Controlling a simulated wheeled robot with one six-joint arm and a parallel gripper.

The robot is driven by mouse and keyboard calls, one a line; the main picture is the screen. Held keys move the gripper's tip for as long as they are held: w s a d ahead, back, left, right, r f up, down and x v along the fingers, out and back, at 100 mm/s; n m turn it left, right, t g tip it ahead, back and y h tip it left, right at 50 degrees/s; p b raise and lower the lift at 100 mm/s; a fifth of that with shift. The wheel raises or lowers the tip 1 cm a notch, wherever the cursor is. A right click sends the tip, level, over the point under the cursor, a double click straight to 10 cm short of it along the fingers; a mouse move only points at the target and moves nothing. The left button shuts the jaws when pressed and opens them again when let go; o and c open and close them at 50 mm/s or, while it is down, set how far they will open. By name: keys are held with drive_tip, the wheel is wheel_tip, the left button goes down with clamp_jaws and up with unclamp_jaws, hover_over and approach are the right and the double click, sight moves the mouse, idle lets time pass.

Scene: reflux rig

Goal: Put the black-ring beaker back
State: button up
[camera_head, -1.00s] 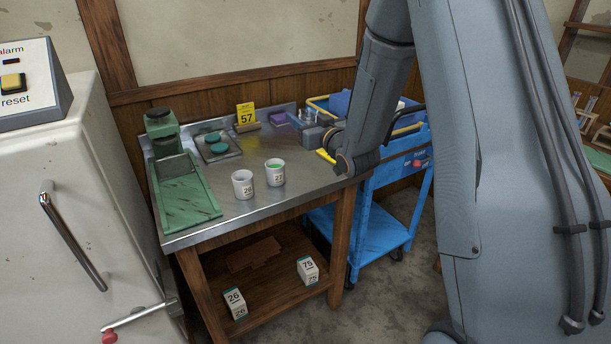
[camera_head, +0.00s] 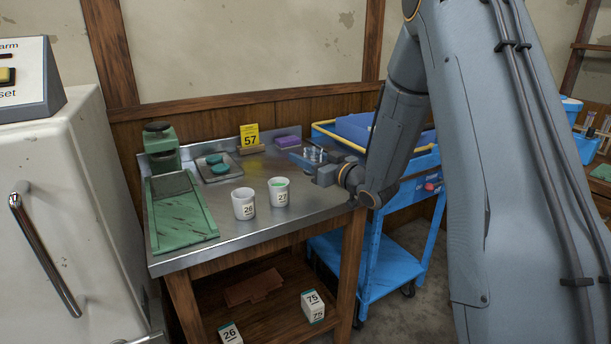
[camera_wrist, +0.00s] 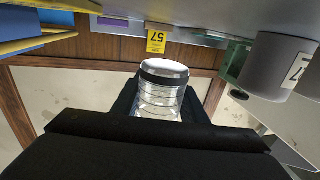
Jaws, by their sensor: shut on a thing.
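The black-ring beaker (camera_wrist: 160,98) is clear glass with a black band near one end. In the wrist view it sits between the two dark fingers of my gripper (camera_wrist: 161,106), which is shut on it. In the head view my gripper (camera_head: 309,162) holds the small glass beaker (camera_head: 314,153) over the right part of the metal bench (camera_head: 310,205), near the cart side. The beaker looks raised off the bench, though the exact gap is hard to tell. The yellow 57 sign (camera_head: 250,136) stands at the bench's back; it also shows in the wrist view (camera_wrist: 156,40).
White cups 26 (camera_head: 243,204) and 27 (camera_head: 279,192) stand left of my gripper. A purple block (camera_head: 288,142) lies at the back. A green tray (camera_head: 182,212) and teal-topped scale (camera_head: 216,166) are farther left. A blue cart (camera_head: 374,247) adjoins the bench's right side.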

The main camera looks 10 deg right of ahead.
drive_tip(key=shift+f, duration=2.25)
drive_tip(key=shift+f, duration=0.15)
drive_tip(key=o, duration=1.1)
drive_tip(key=shift+r, duration=0.2)
drive_tip(key=v, duration=1.1)
drive_tip(key=shift+s+d, duration=0.25)
drive_tip(key=shift+s, duration=0.2)
